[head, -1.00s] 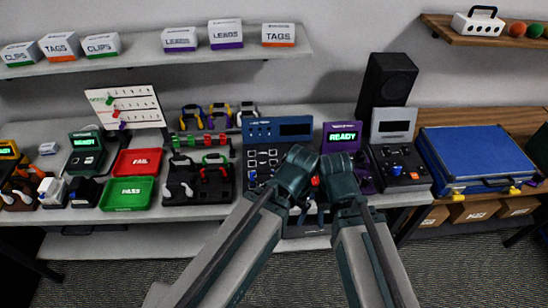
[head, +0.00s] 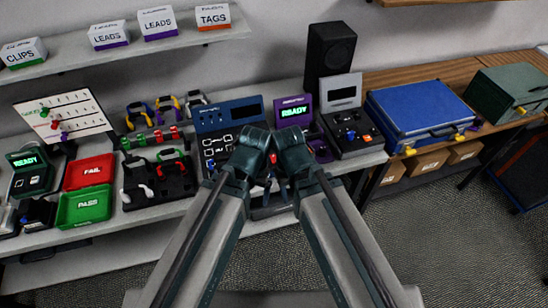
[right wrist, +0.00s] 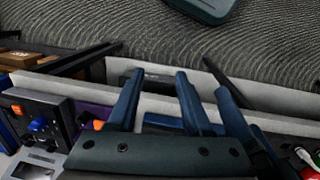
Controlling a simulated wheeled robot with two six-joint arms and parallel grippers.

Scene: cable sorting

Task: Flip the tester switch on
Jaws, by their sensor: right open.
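The blue tester (head: 228,114) stands on the bench with a dark display and white-outlined sockets; my grippers partly cover its front. Right of it, a purple tester (head: 296,103) shows READY in green. A grey and black panel (head: 340,93) with a blue knob (head: 351,134) and an orange button stands further right. I cannot tell which part is the switch. My left gripper (head: 256,140) and right gripper (head: 290,138) are close together in front of the testers; the left fingers are not clear. In the right wrist view my right gripper (right wrist: 158,80) is open and empty.
Left on the bench are a red FAIL tray (head: 90,172), a green PASS tray (head: 84,206) and a black cable rack (head: 157,180). A blue case (head: 420,108) and a dark green case (head: 510,92) lie to the right. A black speaker (head: 331,50) stands behind.

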